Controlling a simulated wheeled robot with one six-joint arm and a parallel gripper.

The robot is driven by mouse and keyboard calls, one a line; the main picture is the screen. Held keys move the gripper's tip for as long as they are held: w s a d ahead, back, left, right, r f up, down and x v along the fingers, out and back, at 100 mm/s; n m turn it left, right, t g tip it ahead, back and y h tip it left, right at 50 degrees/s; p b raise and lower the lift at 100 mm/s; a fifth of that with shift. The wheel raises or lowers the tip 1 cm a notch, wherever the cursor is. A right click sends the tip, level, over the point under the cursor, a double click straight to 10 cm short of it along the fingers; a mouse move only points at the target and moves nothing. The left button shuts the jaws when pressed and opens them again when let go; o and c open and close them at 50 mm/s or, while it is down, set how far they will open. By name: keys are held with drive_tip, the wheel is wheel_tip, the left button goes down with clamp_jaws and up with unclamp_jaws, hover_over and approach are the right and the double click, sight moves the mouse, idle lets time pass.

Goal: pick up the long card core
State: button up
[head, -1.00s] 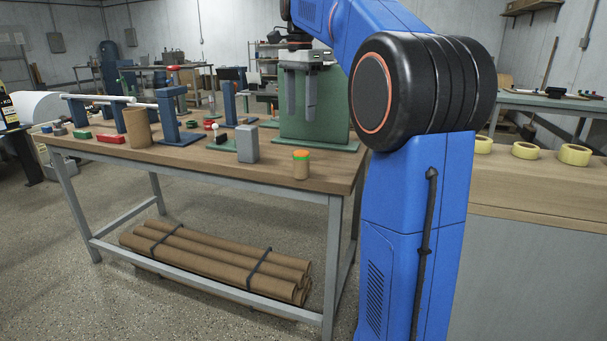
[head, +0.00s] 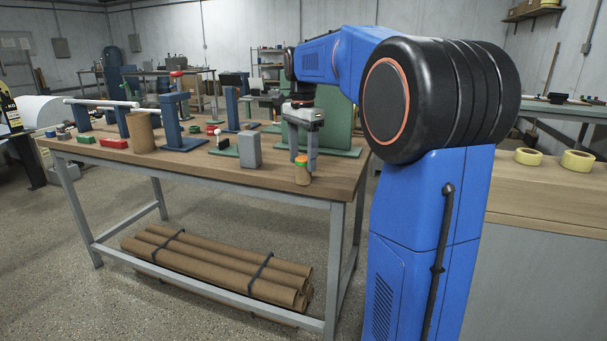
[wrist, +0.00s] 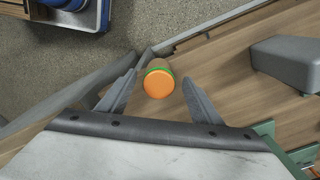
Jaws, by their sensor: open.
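A brown card core (head: 302,175) with an orange top and a green band stands upright near the right front corner of the wooden workbench (head: 240,180). The wrist view shows its orange top (wrist: 158,85) from above. My gripper (head: 303,158) is open and points down over this core. In the wrist view my gripper's fingers (wrist: 160,78) are spread on either side of it, with gaps showing on both sides. A larger plain brown cylinder (head: 140,133) stands farther left on the bench.
A grey block (head: 249,149) stands left of the core and also shows in the wrist view (wrist: 285,62). A green stand (head: 335,110) is behind my gripper. The bench's edge is close to the core. Yellow tape rolls (head: 578,161) lie on the right-hand counter.

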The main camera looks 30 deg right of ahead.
sight(303, 171)
drive_tip(key=shift+s+f, duration=0.1)
drive_tip(key=shift+f, duration=2.15)
drive_tip(key=c, duration=1.1)
drive_tip(key=shift+c, duration=0.2)
